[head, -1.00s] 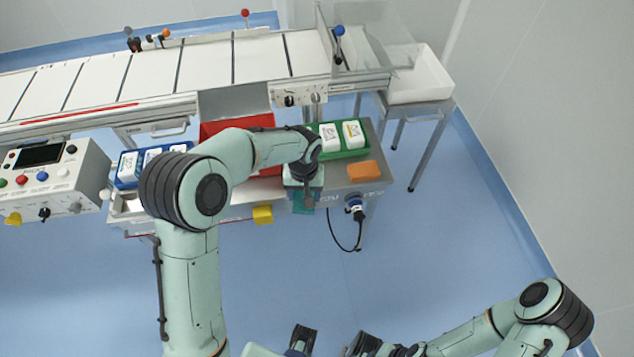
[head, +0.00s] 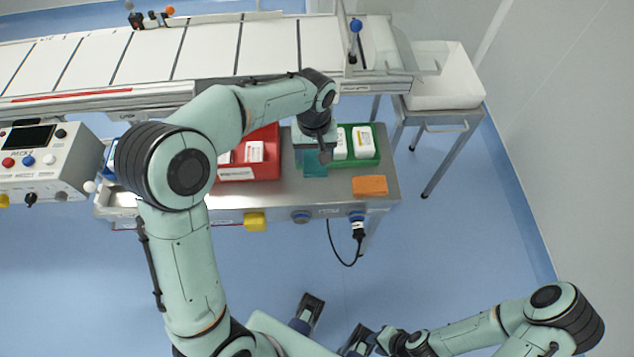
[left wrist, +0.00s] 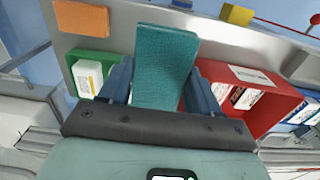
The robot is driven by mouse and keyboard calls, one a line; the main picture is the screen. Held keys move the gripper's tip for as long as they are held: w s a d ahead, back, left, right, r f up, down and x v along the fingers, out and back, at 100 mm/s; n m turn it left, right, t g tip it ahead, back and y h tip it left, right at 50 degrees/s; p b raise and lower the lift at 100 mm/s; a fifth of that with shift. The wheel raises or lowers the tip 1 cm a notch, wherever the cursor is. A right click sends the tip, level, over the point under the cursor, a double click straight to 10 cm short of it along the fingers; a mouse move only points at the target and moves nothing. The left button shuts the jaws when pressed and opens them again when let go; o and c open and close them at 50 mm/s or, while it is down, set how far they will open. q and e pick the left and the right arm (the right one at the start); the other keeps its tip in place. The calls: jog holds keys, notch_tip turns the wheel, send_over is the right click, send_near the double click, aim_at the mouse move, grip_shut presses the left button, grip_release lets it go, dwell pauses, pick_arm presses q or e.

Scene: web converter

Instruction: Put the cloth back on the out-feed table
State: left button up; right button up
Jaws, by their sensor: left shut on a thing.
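A teal cloth (head: 314,164) hangs from my left gripper (head: 316,150), over the steel table (head: 290,197). In the left wrist view the cloth (left wrist: 165,65) sticks out from between the blue fingers of my left gripper (left wrist: 160,90). The gripper is shut on it. The cloth appears above the steel top, between the red tray and the green tray; whether it touches the top I cannot tell. My right gripper (head: 333,322) is low at the bottom of the head view, far from the table, its dark fingers apart and nothing seen between them.
A green tray (head: 372,161) with white packs stands right of the cloth, a red tray (head: 262,170) left of it. An orange block (head: 370,186) lies at the table's front right. The conveyor (head: 210,50) runs behind. Bare steel shows along the front.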

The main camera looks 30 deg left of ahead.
aim_at(315, 156)
pick_arm(q)
notch_tip(315, 156, down, 16)
jog(key=shift+r+b, duration=0.1)
jog(key=shift+b, duration=0.6)
jog(key=o, duration=1)
jog(key=shift+r, duration=0.15)
notch_tip(315, 156, up, 12)
jog(key=shift+f+p, duration=0.1)
jog(key=shift+p, duration=0.5)
